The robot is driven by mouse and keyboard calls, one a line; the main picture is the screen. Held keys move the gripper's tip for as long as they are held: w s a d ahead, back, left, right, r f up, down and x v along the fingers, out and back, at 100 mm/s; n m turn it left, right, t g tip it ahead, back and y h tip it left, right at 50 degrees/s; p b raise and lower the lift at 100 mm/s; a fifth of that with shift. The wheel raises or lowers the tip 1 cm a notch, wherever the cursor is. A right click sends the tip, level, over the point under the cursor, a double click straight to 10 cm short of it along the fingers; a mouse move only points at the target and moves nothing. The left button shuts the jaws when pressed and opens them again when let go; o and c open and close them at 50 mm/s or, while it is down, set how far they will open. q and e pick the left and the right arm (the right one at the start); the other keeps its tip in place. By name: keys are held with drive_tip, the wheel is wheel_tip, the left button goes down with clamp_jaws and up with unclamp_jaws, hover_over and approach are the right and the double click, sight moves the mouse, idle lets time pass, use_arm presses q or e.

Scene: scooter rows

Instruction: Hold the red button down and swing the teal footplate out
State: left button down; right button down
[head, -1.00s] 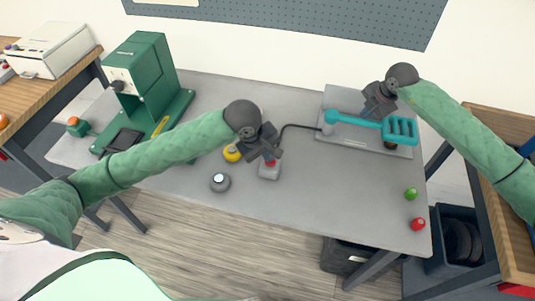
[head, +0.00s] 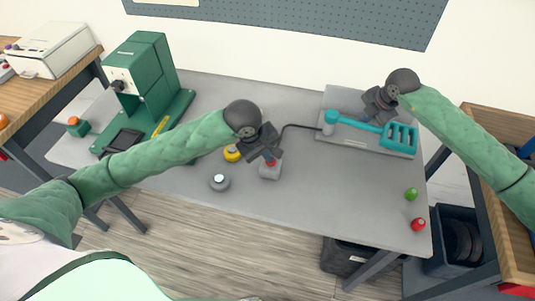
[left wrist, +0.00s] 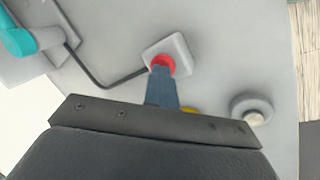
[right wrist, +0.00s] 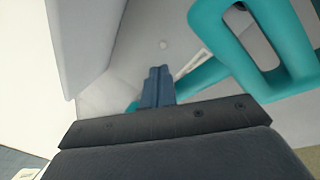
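The red button (left wrist: 163,64) sits on a small grey box (head: 270,170) near the middle of the table. My left gripper (head: 270,158) is shut and empty, its fingertips down on the button and partly covering it. The teal footplate (head: 400,136) has a slotted end on an arm from a round pivot (head: 331,116), over a grey base plate (head: 345,98). My right gripper (head: 378,119) is shut, its fingers together at the back edge of the footplate's arm. In the right wrist view the footplate (right wrist: 215,30) is beside the fingertips; contact is unclear.
A black cable (head: 300,126) joins the button box to the base plate. A yellow button (head: 232,154) and a grey button (head: 220,182) stand left of the box. Green (head: 411,194) and red (head: 418,224) knobs lie front right. A green machine (head: 145,85) stands at left. The table's front middle is clear.

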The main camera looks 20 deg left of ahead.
sight(363, 128)
use_arm(q)
drive_tip(key=shift+a, duration=0.15)
use_arm(e)
drive_tip(key=shift+s, duration=2.45)
use_arm(q)
drive_tip(key=shift+s+d, duration=0.1)
drive_tip(key=shift+d, duration=0.15)
use_arm(e)
drive_tip(key=shift+w+d+r, duration=0.1)
drive_tip(key=shift+w+r, duration=0.1)
drive_tip(key=shift+r, duration=0.75)
use_arm(q)
drive_tip(key=shift+a, duration=0.15)
use_arm(e)
drive_tip(key=shift+w+r, duration=0.2)
drive_tip(key=shift+r, duration=0.7)
drive_tip(key=shift+w+r, duration=0.2)
drive_tip(key=shift+r, duration=0.7)
drive_tip(key=shift+w+r, duration=0.2)
drive_tip(key=shift+r, duration=0.7)
